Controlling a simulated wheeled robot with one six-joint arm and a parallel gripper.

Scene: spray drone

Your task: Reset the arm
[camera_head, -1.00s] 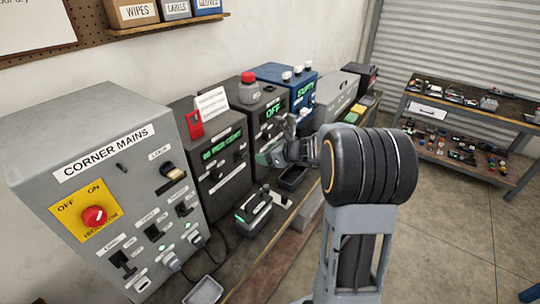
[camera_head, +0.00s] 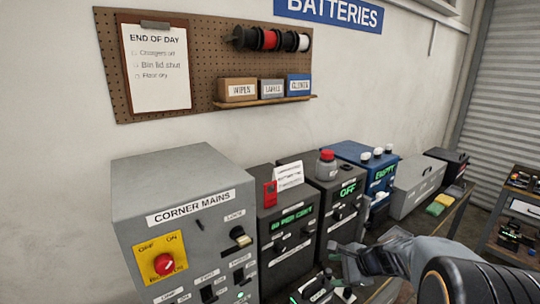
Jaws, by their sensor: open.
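My arm comes in from the lower right of the head view, with its dark rounded joint at the corner. My gripper (camera_head: 352,252) is at its left end, in front of the dark charger units and above the bench. Its jaws are small and partly blurred into the dark background, but they look apart, with nothing seen between them. The dark unit reading OFF (camera_head: 334,195) stands just behind my gripper. I cannot tell whether they touch.
The grey CORNER MAINS box (camera_head: 190,170) has a red knob on yellow. A red-capped bottle (camera_head: 326,165) stands on the OFF unit. A blue unit (camera_head: 360,155) and a grey case (camera_head: 418,185) stand farther right. A clipboard (camera_head: 157,70) hangs on the pegboard. Shelving (camera_head: 520,215) is at right.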

